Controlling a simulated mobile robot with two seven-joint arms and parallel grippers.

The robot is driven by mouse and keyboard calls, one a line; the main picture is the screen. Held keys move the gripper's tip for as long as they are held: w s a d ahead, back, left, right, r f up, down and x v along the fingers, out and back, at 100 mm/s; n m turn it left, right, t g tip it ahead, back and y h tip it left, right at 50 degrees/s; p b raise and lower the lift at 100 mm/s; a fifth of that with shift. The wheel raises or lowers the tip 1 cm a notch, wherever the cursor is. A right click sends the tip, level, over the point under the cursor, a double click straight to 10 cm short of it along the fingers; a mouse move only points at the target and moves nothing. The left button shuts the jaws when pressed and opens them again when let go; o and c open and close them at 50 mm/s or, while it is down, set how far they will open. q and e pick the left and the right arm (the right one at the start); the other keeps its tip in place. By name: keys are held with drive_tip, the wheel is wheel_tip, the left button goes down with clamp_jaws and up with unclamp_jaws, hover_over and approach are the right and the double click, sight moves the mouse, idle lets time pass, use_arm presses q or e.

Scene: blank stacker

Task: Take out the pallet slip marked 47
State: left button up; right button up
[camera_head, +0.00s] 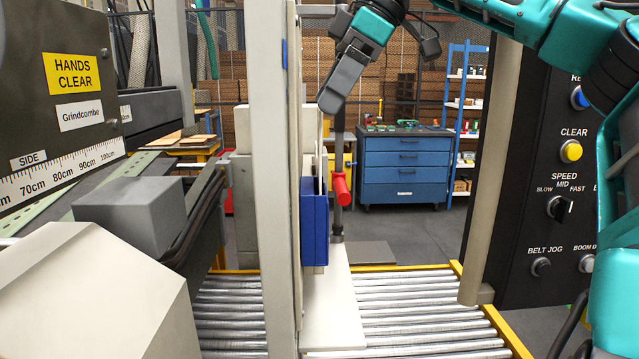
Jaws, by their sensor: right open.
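A blue holder (314,222) is fixed to the side of the pale upright post and is seen nearly edge-on. Thin pale edges (321,168) stand up out of its top; they may be slips, but no number 47 can be read from this side. My right gripper (328,101) comes down from the top, above these edges and a little to their right, apart from them. Its jaws are open, seen from the side, and nothing shows between them. My left gripper is not in view.
A white board (333,312) lies on the roller conveyor (425,318). A blue drawer cabinet (404,170) stands behind.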

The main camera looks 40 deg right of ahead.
drive_tip(key=shift+x, duration=1.95)
drive_tip(key=c, duration=1.4)
drive_tip(key=shift+r, duration=0.15)
